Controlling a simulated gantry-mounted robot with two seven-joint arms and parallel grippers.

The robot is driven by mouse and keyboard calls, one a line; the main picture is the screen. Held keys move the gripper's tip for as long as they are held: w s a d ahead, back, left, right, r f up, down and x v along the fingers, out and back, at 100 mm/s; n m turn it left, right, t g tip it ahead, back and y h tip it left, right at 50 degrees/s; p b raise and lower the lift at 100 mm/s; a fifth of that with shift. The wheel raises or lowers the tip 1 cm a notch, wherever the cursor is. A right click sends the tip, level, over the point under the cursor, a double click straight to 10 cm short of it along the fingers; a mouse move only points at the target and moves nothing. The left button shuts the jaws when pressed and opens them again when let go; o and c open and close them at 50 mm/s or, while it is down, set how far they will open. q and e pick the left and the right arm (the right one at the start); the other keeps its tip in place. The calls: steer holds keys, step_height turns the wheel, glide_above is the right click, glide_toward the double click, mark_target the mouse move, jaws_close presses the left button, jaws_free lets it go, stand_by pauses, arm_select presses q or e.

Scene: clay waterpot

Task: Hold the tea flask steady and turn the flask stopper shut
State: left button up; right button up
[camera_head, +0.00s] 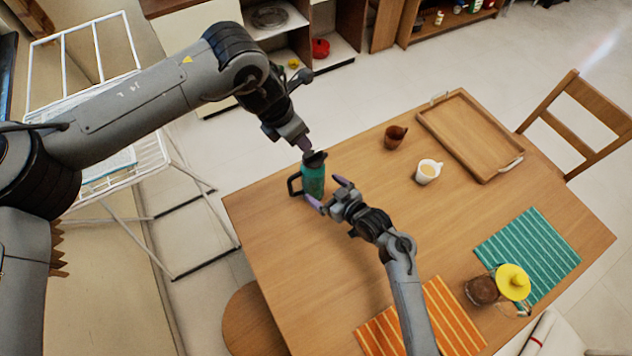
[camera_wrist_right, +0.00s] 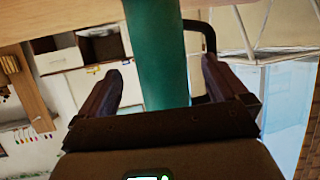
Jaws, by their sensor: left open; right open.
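The teal tea flask (camera_head: 314,181) stands upright near the far left edge of the table, its black handle (camera_head: 293,185) toward the left. Its dark stopper (camera_head: 314,158) is on top, partly hidden by my left gripper (camera_head: 306,147). The left gripper is open just above or at the stopper; contact is unclear. My right gripper (camera_head: 327,192) is open at the front right of the flask. In the right wrist view, the flask (camera_wrist_right: 157,50) rises between its two spread fingers, with visible gaps at both sides.
On the wooden table stand a brown cup (camera_head: 395,138), a white cup (camera_head: 428,172) and a wooden tray (camera_head: 472,135). Striped mats and a yellow-lidded jar (camera_head: 513,281) lie toward the near right. The table's left part is clear. A white drying rack (camera_head: 110,130) stands left.

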steer(key=shift+x, duration=2.85)
steer(key=shift+c, duration=0.3)
